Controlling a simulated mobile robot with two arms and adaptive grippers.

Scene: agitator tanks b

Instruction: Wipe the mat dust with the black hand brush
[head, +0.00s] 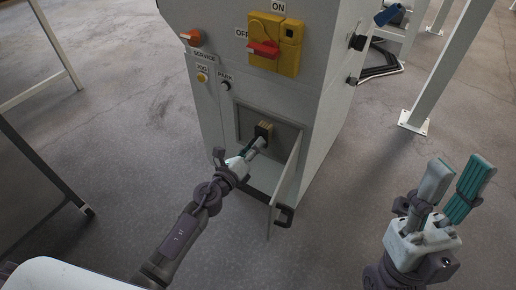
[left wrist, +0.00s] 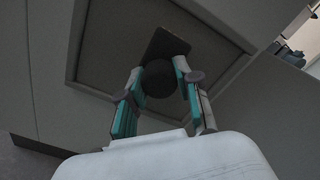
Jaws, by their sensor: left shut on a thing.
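My left gripper (head: 259,142) reaches into the open recess low on the grey cabinet. It is shut on a dark piece with a tan block at its end, which looks like the black hand brush (head: 264,129). In the left wrist view, a round dark part (left wrist: 158,80) sits between the two fingers, with a flat dark block (left wrist: 165,44) beyond it. My right gripper (head: 456,168) is open and empty above the floor at the right. A dark, flat, mat-like thing (head: 381,60) lies on the floor behind the cabinet; I cannot make out dust on it.
The cabinet (head: 229,125) carries a red-and-yellow switch (head: 275,45) and small knobs. Its little door (head: 285,188) hangs open close to my left gripper's right. A white post (head: 436,70) stands at the right. The floor between is clear.

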